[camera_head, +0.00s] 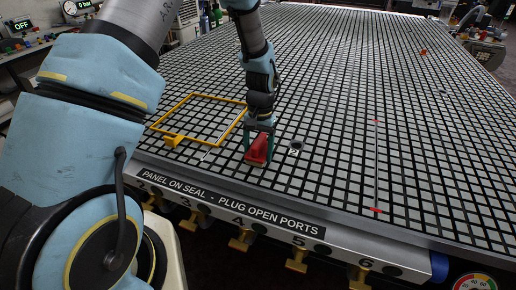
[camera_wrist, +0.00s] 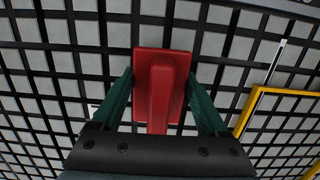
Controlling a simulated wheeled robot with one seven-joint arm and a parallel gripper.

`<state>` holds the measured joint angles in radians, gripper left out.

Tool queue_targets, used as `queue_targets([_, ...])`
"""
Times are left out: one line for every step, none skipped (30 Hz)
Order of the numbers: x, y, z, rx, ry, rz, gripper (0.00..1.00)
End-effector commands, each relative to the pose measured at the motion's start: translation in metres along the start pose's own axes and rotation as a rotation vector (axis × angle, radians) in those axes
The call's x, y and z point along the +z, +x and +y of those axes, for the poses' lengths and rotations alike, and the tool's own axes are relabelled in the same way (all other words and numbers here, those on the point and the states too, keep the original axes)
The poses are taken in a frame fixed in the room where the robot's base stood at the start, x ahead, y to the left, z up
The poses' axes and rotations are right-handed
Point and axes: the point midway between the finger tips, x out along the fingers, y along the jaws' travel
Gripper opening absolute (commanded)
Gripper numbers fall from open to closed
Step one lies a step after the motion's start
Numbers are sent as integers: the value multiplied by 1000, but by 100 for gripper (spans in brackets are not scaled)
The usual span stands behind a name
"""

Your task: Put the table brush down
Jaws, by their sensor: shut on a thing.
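The table brush (camera_head: 258,149) is red, with a block-like head and a raised grip. In the wrist view the brush (camera_wrist: 162,75) sits between the two green fingers. My gripper (camera_head: 259,143) is shut on it, near the front edge of the grid table (camera_head: 330,155). The brush is at or just above the grid; I cannot tell if it touches. Its underside is hidden.
A yellow rectangular frame (camera_head: 205,97) lies on the grid just left of the brush. A thin rod with red ends (camera_head: 377,165) lies farther right. The grid between is clear.

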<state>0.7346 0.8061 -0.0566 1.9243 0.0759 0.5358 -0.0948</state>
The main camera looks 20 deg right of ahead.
Motion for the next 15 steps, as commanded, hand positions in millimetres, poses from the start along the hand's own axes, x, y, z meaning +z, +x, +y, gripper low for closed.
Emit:
queue_targets([0, 2, 0, 0, 0, 1, 0])
queue_targets([-1, 2, 0, 0, 0, 1, 0])
queue_targets([-1, 3, 0, 0, 0, 2, 0])
queue_targets([-1, 3, 0, 0, 0, 2, 0])
queue_targets([-1, 3, 0, 0, 0, 2, 0])
queue_targets([-1, 3, 0, 0, 0, 2, 0])
queue_targets([-1, 3, 0, 0, 0, 2, 0])
queue_targets([-1, 3, 0, 0, 0, 1, 0])
queue_targets([-1, 3, 0, 0, 0, 1, 0])
queue_targets([-1, 4, 0, 0, 0, 1, 0])
queue_targets([-1, 5, 0, 0, 0, 1, 0])
queue_targets([-1, 7, 0, 0, 0, 1, 0])
queue_targets([-1, 6, 0, 0, 0, 1, 80])
queue_targets([-1, 5, 0, 0, 0, 1, 83])
queue_targets([-1, 5, 0, 0, 0, 1, 88])
